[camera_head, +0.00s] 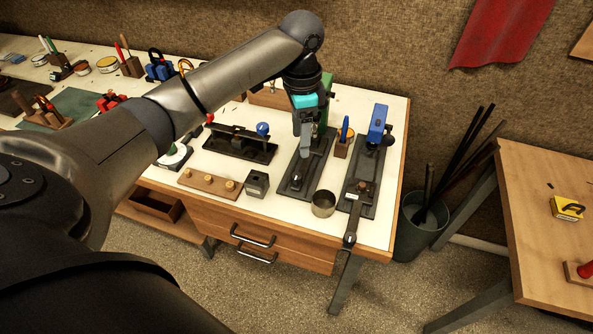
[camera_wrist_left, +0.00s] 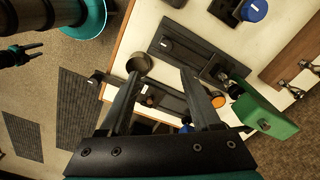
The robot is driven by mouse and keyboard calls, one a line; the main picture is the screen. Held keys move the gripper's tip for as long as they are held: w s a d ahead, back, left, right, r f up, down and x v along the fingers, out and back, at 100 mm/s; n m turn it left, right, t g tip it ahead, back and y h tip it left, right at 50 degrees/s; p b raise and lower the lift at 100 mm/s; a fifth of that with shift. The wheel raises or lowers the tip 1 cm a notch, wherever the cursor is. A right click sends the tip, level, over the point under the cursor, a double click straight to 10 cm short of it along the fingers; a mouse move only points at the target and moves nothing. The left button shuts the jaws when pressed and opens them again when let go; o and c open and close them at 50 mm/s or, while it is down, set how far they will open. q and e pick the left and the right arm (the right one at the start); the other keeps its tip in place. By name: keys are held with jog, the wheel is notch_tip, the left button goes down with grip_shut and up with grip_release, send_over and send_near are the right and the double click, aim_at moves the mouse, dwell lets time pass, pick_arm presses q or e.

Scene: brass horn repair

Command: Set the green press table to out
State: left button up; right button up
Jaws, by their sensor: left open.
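The green press (camera_head: 322,118) stands near the right of the white-topped bench, partly hidden behind my left wrist. Its long dark base (camera_head: 318,168) runs toward the front edge, with a small dark knobbed part on it. In the left wrist view the green head (camera_wrist_left: 268,118) and the dark base (camera_wrist_left: 180,48) show at the right and top. My left gripper (camera_head: 305,145) is open and empty above this base; its spread fingers also show in the left wrist view (camera_wrist_left: 160,82). A dark pronged shape at that view's left edge may be my right gripper; its jaws are unclear.
A blue press (camera_head: 377,125) stands to the right, with a metal cup (camera_head: 323,203) between the two bases near the front. A wooden block (camera_head: 342,145) sits close by. To the left are a dark fixture (camera_head: 240,145) and a pegged board (camera_head: 208,184).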

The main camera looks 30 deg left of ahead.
aim_at(296, 175)
pick_arm(q)
jog(key=f, duration=0.4)
jog(key=a+f+b, duration=0.1)
jog(key=f, duration=0.8)
jog(key=shift+w+a+f+b, duration=0.25)
jog(key=shift+b, duration=0.15)
grip_shut()
dwell(1.0)
